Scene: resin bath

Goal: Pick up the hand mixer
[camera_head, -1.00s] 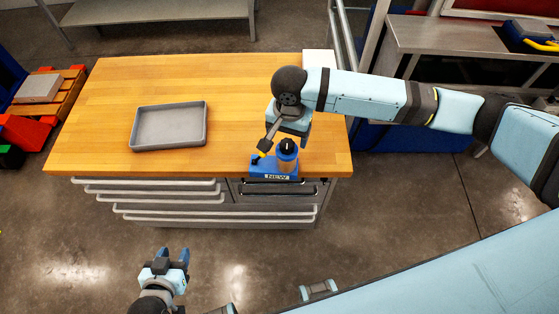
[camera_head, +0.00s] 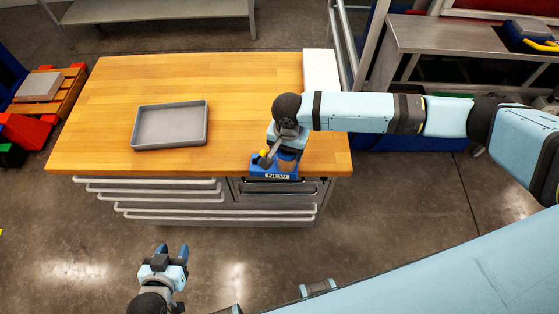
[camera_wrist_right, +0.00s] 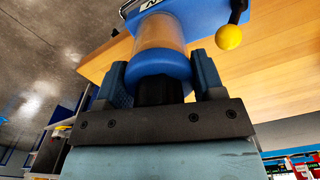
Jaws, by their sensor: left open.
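The hand mixer (camera_head: 274,172) stands at the front right edge of the wooden table. It has a blue base with a "NEW" label, a lever with a yellow knob, and an orange-brown cylinder with a blue ring and black top (camera_wrist_right: 158,42). My right gripper (camera_head: 286,153) is over it and hides most of the cylinder in the head view. In the right wrist view my right gripper's fingers (camera_wrist_right: 160,78) are spread on either side of the mixer's top; contact is not clear. My left gripper (camera_head: 173,252) is open and empty, in front of the table.
A grey tray (camera_head: 202,128) lies on the left half of the wooden table (camera_head: 240,85). Drawers with bar handles (camera_head: 160,197) are under the table's front. A white block (camera_head: 320,68) is at the back right corner. The table's middle is clear.

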